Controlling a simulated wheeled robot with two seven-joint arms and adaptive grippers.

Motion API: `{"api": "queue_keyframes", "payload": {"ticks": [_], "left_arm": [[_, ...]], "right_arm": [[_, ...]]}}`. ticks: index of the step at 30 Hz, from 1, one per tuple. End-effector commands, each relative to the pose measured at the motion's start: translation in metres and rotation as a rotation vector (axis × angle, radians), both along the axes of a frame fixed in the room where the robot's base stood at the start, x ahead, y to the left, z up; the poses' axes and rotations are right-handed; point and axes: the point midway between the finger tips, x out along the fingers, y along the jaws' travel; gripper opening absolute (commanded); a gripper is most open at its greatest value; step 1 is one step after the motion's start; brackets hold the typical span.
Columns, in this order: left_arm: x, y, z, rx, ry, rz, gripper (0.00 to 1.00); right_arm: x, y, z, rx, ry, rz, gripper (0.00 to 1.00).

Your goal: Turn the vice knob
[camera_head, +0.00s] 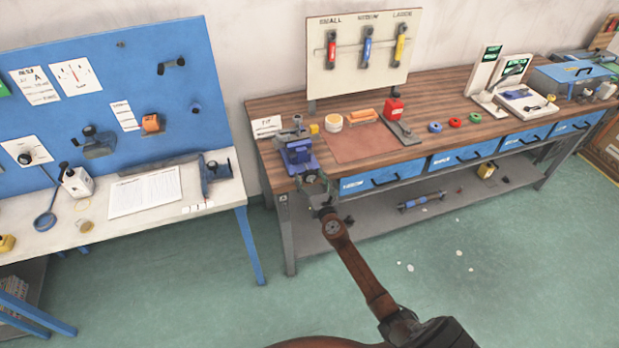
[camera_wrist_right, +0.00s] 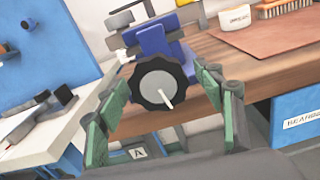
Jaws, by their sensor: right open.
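The blue vice (camera_head: 297,152) stands at the left front corner of the wooden workbench, and its blue body (camera_wrist_right: 158,42) shows in the right wrist view. The vice knob (camera_wrist_right: 159,82) is a black lobed wheel with a grey face and a pale pin, facing the wrist camera. My right gripper (camera_wrist_right: 165,98) is open, with one green-padded finger on each side of the knob. The fingers look apart from the knob's rim. In the head view my right gripper (camera_head: 318,190) is at the bench's front edge, just below the vice, and hides the knob. My left gripper is not in view.
The wooden bench (camera_head: 440,105) carries a brown leather mat (camera_head: 372,143), a white tub (camera_head: 332,122) and a red container (camera_head: 393,109). Blue drawers (camera_head: 383,177) lie under its front edge. A white table (camera_head: 225,190) with a blue pegboard stands left, across a gap.

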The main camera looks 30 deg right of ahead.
Motion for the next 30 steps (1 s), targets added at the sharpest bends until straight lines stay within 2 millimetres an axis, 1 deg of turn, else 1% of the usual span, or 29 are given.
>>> {"api": "queue_keyframes", "payload": {"ticks": [4, 22, 23, 30], "left_arm": [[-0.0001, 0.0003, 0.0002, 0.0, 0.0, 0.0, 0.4], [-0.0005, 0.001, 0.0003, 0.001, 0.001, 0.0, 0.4], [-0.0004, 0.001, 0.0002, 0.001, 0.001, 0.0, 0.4], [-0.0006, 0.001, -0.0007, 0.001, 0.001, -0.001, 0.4]], "right_arm": [[-0.0001, 0.0001, 0.0004, 0.0, 0.0, 0.0, 0.62], [-0.0003, 0.0003, 0.0003, 0.001, 0.0, 0.0, 0.21], [-0.0004, 0.0002, 0.0003, 0.001, 0.0, 0.0, 0.19], [-0.0003, 0.0003, 0.0001, 0.024, -0.007, 0.0, 0.19]]}}
